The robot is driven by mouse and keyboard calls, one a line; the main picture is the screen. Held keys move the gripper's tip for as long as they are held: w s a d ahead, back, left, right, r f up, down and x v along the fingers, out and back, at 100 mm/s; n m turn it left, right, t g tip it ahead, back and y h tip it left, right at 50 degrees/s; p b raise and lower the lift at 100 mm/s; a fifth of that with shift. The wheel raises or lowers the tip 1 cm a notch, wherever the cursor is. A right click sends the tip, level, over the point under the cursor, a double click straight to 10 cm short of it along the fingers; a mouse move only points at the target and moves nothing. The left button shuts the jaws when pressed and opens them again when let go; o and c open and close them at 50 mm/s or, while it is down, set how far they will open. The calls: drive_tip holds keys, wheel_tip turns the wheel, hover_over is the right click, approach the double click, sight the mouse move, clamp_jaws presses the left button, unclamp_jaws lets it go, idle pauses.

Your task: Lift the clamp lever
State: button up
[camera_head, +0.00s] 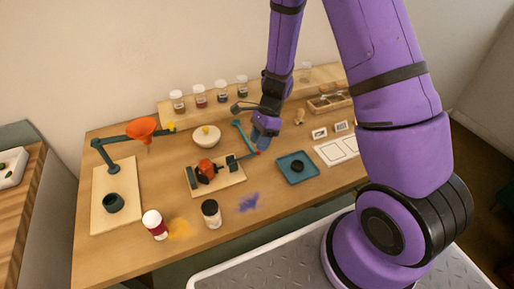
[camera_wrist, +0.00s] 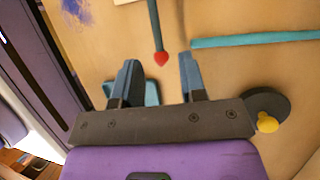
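The clamp stands on a pale wooden board (camera_head: 232,180) in the middle of the table, with a round orange-red piece (camera_head: 206,167) at its dark jaws. Its dark lever runs right to a small red tip (camera_head: 258,153). In the wrist view the lever (camera_wrist: 154,25) comes down from the top and its red tip (camera_wrist: 160,58) lies between the lines of my two fingers, just ahead of them. My gripper (camera_head: 262,143) is open and empty above the lever's end; its spread fingers also show in the wrist view (camera_wrist: 158,72). I see no contact with the lever.
A teal bar (camera_head: 243,134) lies close left of my gripper; it shows in the wrist view (camera_wrist: 255,39) too. A teal tray (camera_head: 297,168) is to the right, and a lidded pale bowl (camera_head: 206,137) behind the clamp. Jars (camera_head: 211,214) stand in front.

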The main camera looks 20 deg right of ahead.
sight(246, 157)
drive_tip(key=shift+x, duration=1.45)
clamp_jaws()
